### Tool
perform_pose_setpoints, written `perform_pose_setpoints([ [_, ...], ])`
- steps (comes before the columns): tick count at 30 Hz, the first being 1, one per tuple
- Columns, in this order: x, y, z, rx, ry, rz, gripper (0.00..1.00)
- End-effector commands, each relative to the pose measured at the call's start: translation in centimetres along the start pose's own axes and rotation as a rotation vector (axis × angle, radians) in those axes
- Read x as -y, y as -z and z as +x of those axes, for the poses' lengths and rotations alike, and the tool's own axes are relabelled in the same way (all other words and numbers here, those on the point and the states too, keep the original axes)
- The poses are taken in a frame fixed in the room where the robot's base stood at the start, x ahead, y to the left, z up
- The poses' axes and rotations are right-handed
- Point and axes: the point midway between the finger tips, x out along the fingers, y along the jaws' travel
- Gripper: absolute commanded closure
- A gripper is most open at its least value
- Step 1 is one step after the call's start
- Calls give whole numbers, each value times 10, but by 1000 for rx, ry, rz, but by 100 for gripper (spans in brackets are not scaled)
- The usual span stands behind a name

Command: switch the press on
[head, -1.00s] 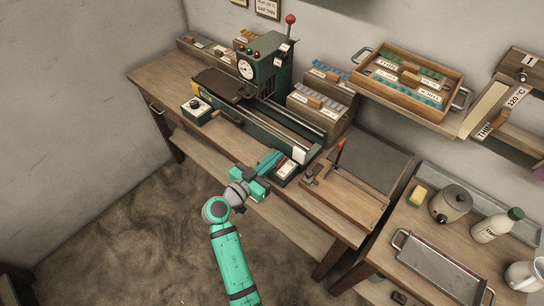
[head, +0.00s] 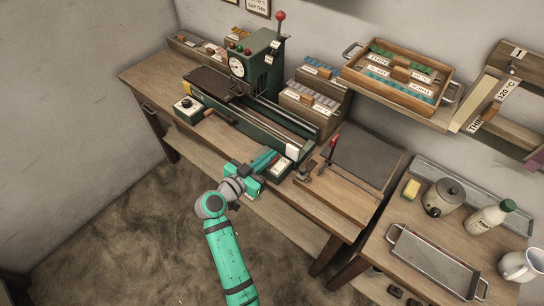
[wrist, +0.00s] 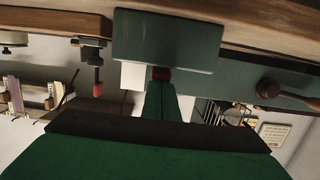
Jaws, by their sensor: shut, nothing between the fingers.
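The press (head: 238,66) is a dark green machine with a round gauge, small coloured lamps and a red-knobbed lever, at the back left of the bench. A small green box (head: 281,166) with a white label sits at the bench's front edge. In the wrist view, a green box (wrist: 165,40) shows a dark red part (wrist: 161,73) on its near side. My gripper (head: 268,158) is shut and empty beside the box. In the wrist view its fingertips (wrist: 160,84) reach that red part; I cannot tell whether they press it.
A control box with a dial (head: 188,106) stands at the bench's left front. A wooden board with a red-handled lever (head: 332,148) lies right of the green box. A side table holds a metal tray (head: 433,262), a pot (head: 443,197) and a bottle (head: 490,218).

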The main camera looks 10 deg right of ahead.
Motion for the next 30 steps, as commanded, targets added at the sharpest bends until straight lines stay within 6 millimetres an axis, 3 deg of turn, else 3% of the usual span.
perform_pose_setpoints([
  [5,0,17,0,-2,0,4,100],
  [9,0,44,-2,-2,2,6,100],
  [15,1,50,-46,-1,6,1,100],
  [21,0,58,-79,0,4,0,100],
  [30,-1,64,-98,0,0,0,100],
])
